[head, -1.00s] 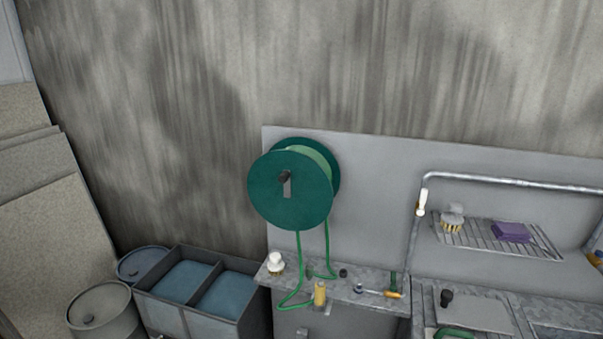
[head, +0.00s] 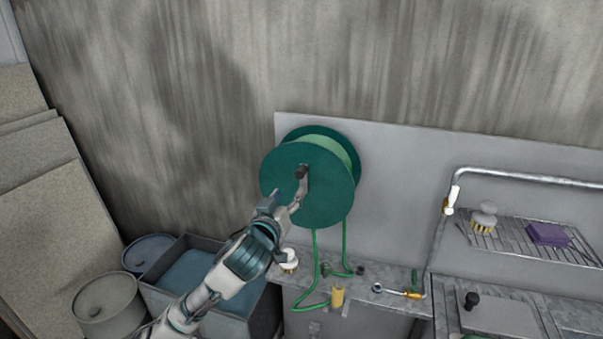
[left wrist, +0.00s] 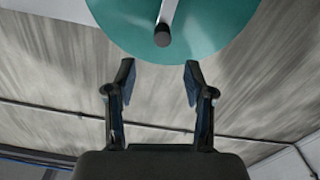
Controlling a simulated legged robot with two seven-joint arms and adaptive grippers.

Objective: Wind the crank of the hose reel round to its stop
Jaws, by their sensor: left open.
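The hose reel (head: 281,188) is a dark green drum on a grey panel, with light green hose wound on it. Its crank (head: 301,173) has a dark knob at the upper end of a short grey arm, on the reel's front face. My left gripper (head: 287,203) is just below and left of the knob, in front of the disc. In the left wrist view the open, empty fingers (left wrist: 158,82) point toward the reel (left wrist: 215,25). The dark knob (left wrist: 162,36) lies beyond the fingertips, roughly centred between them and apart from them. My right gripper is out of view.
A green hose loop (head: 314,270) hangs to the counter. A metal pipe (head: 510,174) and rack stand right. Bins and drums (head: 107,305) are lower left.

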